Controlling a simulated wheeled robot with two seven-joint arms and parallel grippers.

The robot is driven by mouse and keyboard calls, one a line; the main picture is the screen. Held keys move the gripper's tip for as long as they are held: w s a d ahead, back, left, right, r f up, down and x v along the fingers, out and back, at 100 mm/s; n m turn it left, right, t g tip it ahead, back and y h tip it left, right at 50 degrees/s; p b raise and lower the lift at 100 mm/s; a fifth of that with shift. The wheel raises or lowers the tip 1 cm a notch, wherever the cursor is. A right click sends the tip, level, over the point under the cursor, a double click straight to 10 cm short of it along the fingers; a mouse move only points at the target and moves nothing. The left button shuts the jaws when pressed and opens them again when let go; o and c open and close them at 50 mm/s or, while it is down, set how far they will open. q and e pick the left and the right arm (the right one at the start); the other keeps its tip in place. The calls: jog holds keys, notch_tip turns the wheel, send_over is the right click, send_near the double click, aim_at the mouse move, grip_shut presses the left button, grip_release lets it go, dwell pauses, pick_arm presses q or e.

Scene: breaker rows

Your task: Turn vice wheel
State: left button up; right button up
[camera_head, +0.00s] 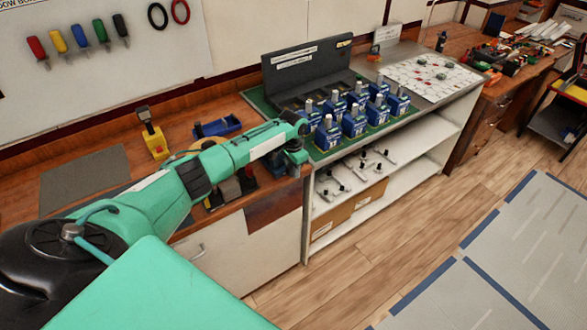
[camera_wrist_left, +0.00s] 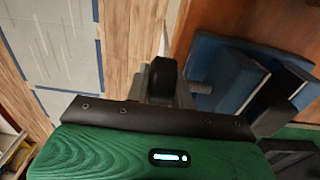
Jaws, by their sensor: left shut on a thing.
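The blue vice (camera_wrist_left: 232,82) stands at the bench edge in the left wrist view, with a short threaded screw (camera_wrist_left: 201,88) toward my gripper. In the head view the vice is mostly hidden by my left wrist. My left gripper (camera_head: 293,157) is at the bench's right front corner, pointing down. In the left wrist view its jaws (camera_wrist_left: 168,90) are shut at the outer end of the screw, where the vice wheel sits. The wheel is largely hidden, and its turn angle cannot be told. My right gripper is not in view.
Blue boxes (camera_head: 355,122) stand in rows on a green mat, right of my left gripper. A black rack (camera_head: 306,68) is behind them. A yellow-and-black device (camera_head: 155,142) and a blue tray (camera_head: 217,127) are on the wooden bench. The floor (camera_head: 400,232) in front is clear.

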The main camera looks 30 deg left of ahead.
pick_arm(q)
jog(key=shift+s+t+h+p, duration=0.15)
jog(key=shift+t+h+p, duration=0.3)
jog(key=shift+t, duration=0.65)
jog(key=shift+f+t+h+b, duration=0.15)
jog(key=shift+t+h+b, duration=0.25)
jog(key=shift+t, duration=0.4)
jog(key=shift+t+h, duration=0.25)
jog(key=shift+t, duration=0.25)
jog(key=t+h+b, duration=0.1)
jog(key=t+b, duration=0.2)
jog(key=b, duration=0.5)
jog(key=t+h+b, duration=0.1)
jog(key=t+b, duration=0.3)
jog(key=b, duration=0.4)
jog(key=shift+s+a+f+h, duration=0.1)
jog(key=shift+a+f+h, duration=0.1)
jog(key=shift+h, duration=0.2)
jog(key=shift+t+b, duration=0.3)
jog(key=shift+b, duration=0.15)
jog(key=shift+r+b, duration=0.1)
jog(key=shift+b, duration=0.3)
jog(key=shift+r, duration=0.1)
